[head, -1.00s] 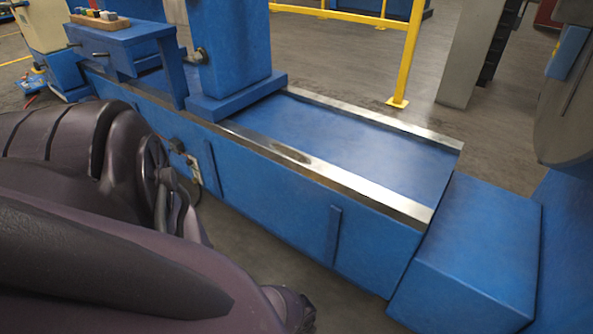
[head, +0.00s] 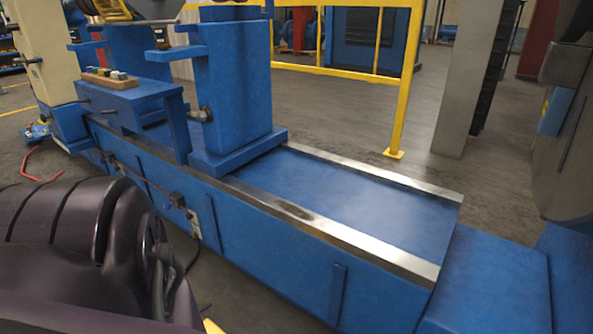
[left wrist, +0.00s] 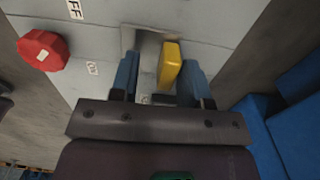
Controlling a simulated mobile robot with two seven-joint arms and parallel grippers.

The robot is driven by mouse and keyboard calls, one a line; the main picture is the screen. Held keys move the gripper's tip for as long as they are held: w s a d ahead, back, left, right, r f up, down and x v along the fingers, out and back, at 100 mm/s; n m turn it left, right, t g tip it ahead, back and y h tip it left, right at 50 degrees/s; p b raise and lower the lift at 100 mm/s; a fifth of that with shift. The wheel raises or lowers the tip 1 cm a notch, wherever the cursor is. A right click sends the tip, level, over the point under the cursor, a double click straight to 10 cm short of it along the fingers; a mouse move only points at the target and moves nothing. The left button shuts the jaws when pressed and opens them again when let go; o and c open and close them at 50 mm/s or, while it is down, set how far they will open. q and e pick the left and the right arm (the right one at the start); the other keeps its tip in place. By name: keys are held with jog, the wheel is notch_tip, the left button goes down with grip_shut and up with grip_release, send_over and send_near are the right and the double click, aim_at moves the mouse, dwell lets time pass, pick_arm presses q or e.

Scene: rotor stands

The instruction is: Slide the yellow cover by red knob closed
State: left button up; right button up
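In the left wrist view, a red faceted knob (left wrist: 43,50) sits on a pale grey panel (left wrist: 100,45) at the upper left. A yellow block-like piece (left wrist: 168,65) stands on the same panel; I cannot tell if it is the yellow cover. My left gripper (left wrist: 158,80) has its two blue fingers apart. The yellow piece lies between them in the picture, nearer the right finger; contact is not clear. The knob is left of the fingers, outside them. The head view shows my dark arm but not the left gripper. My right gripper is out of view.
A long blue machine bed (head: 370,205) with metal rails crosses the head view, with a blue upright stand (head: 233,85) on it. A yellow railing (head: 408,85) and a grey column (head: 468,80) stand behind on open floor.

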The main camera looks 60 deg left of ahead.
pick_arm(q)
jog(key=shift+w+r, duration=0.1)
jog(key=shift+w+r+p, duration=0.2)
jog(key=shift+r+p, duration=0.25)
jog(key=shift+r, duration=0.1)
notch_tip(320, 180, up, 8)
jog(key=p, duration=0.5)
jog(key=shift+w+r, duration=0.15)
jog(key=shift+s+r+p, duration=0.35)
jog(key=shift+r+p, duration=0.2)
jog(key=shift+r, duration=0.15)
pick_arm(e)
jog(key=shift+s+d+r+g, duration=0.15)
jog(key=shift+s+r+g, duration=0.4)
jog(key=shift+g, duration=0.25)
pick_arm(q)
jog(key=shift+f, duration=0.1)
jog(key=shift+s, duration=0.1)
